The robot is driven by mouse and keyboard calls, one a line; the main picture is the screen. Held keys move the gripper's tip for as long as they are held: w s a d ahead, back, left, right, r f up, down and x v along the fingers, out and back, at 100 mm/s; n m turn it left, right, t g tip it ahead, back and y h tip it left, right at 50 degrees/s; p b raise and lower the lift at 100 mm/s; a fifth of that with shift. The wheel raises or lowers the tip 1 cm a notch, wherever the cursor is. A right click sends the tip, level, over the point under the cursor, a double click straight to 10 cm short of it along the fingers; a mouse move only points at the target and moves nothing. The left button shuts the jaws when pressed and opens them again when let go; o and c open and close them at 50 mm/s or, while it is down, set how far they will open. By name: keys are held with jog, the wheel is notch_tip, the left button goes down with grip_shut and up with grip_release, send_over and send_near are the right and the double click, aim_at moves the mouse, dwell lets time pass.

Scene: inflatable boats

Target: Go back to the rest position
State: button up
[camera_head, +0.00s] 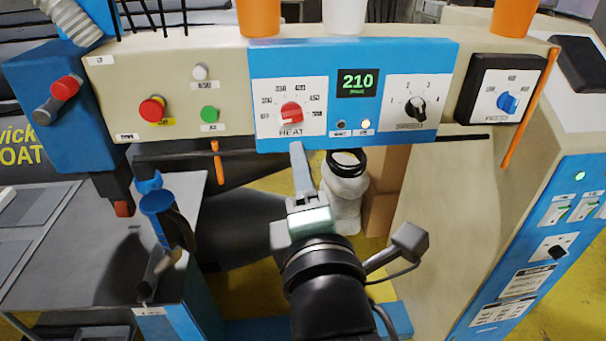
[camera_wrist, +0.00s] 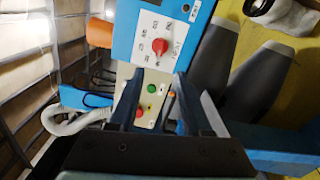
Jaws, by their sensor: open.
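My gripper (camera_head: 297,148) is in the middle of the head view, pointing away from the camera at the control panel. Its tip shows just below the panel's lower edge, under the red HEAT knob (camera_head: 291,113). In the wrist view my gripper (camera_wrist: 178,85) has its two dark fingers apart, with nothing between them. The HEAT knob (camera_wrist: 160,47) also shows there, beyond the fingertips and clear of them. The blue panel (camera_head: 345,60) has a green display reading 210 and a black SPEED knob (camera_head: 415,108). The exact gap between gripper and panel is hard to tell.
Left of the HEAT knob are a red button (camera_head: 152,108) and a green button (camera_head: 209,114). A grey table (camera_head: 75,235) stands at left, a beige cabinet (camera_head: 450,220) at right. Orange cups (camera_head: 258,17) stand on top.

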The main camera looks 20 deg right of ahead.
dwell(0.3)
jog(key=s+a+r+m+t+y, duration=0.1)
jog(key=s+a+r+m+t, duration=0.1)
jog(key=a+r+m, duration=0.3)
jog(key=s+a+r+m+t+y, duration=0.2)
jog(key=r+m, duration=0.4)
jog(key=r, duration=0.7)
jog(key=s+a+r+m+t+y, duration=0.2)
jog(key=a+r+m+t, duration=0.4)
jog(key=r, duration=0.3)
jog(key=shift+s+a+r, duration=0.2)
jog(key=shift+s+a, duration=0.55)
jog(key=shift+a, duration=0.05)
